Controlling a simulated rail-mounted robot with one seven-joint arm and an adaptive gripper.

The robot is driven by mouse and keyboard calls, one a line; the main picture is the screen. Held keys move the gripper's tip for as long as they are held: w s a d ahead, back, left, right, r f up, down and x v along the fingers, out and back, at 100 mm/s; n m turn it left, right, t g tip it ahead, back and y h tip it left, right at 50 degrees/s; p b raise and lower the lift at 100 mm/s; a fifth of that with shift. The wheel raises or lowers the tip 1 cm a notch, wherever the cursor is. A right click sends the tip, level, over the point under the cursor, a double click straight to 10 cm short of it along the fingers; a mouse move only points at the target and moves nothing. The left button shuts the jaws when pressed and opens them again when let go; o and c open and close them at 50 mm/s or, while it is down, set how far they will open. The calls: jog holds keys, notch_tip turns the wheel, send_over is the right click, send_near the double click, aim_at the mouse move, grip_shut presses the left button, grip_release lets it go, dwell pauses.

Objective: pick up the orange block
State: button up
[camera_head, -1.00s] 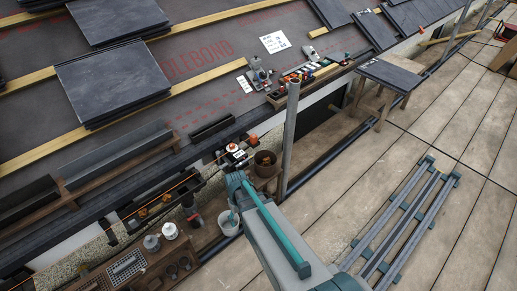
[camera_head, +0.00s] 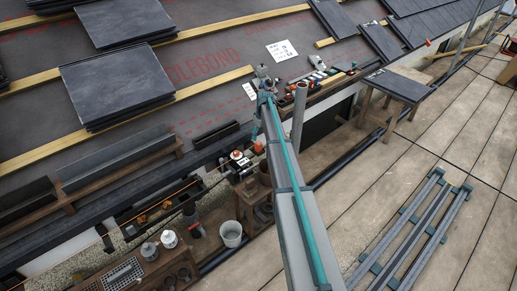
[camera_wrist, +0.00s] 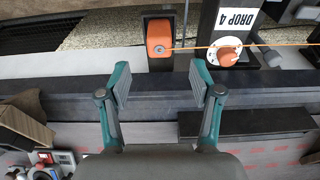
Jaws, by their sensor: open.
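The orange block (camera_wrist: 160,38) sits in a dark holder near the top middle of the wrist view, with an orange line running from it to the right. In the head view, a small orange piece (camera_head: 258,147), which looks like the same block, shows beside my arm at the eaves. My gripper (camera_wrist: 160,83) is open and empty. Its two teal fingers with grey pads stand apart, below the block in the wrist picture and roughly centred on it. No contact shows. In the head view my arm largely hides the gripper.
A "DROP 4" sign (camera_wrist: 238,18) and a white unit with an orange knob (camera_wrist: 228,54) stand right of the block. A dark gutter-like rail (camera_wrist: 60,100) crosses below it. In the head view, a bucket (camera_head: 231,233) and slate stack (camera_head: 118,82) are nearby; the walkway is largely clear.

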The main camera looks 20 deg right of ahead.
aim_at(259, 143)
jog(key=f, duration=0.3)
jog(key=w+f, duration=0.1)
jog(key=f, duration=0.4)
jog(key=shift+w+a+f+b, duration=0.15)
jog(key=shift+f+b, duration=0.2)
jog(key=shift+b, duration=0.05)
grip_shut()
